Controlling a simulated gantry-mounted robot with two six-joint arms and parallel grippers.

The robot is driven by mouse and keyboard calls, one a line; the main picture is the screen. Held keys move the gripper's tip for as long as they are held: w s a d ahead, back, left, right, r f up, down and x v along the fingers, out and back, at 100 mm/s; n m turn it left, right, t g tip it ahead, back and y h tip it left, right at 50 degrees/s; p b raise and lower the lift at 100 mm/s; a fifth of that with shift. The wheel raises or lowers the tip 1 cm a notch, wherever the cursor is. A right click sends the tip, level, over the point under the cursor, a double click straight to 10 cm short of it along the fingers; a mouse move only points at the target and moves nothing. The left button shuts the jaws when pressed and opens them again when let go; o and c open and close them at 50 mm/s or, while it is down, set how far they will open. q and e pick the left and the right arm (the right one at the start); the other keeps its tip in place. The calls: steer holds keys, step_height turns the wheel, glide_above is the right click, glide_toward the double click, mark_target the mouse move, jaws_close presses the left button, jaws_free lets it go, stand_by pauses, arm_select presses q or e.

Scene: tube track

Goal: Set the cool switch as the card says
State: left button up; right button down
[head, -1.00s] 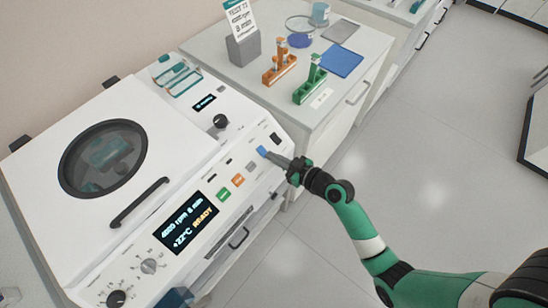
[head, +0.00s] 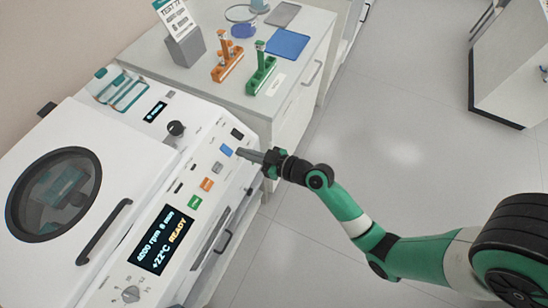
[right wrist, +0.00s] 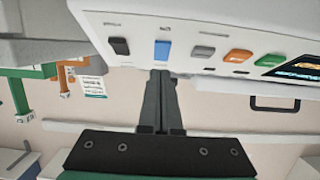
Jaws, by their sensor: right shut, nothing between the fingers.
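The cool switch appears to be the blue switch (head: 226,150) on the front panel of the white centrifuge (head: 120,165); its label is too small to read. It also shows in the right wrist view (right wrist: 162,50). My right gripper (head: 243,153) is shut and empty, its tips just in front of and below the blue switch; whether they touch it I cannot tell. The card (head: 178,18) stands in a grey holder at the back, partly cut off. My left gripper is not in view.
A black switch (head: 237,133) and grey, orange (head: 207,184) and green (head: 195,202) buttons flank the blue switch. An orange rack (head: 227,66) and a green rack (head: 261,76) with tubes stand on the bench behind.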

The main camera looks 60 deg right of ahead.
arm_select(q)
steer(key=shift+b, duration=0.55)
arm_select(e)
steer(key=f+v, duration=0.2)
steer(key=v, duration=0.8)
steer(key=shift+s+r, duration=0.2)
steer(key=shift+s, duration=0.05)
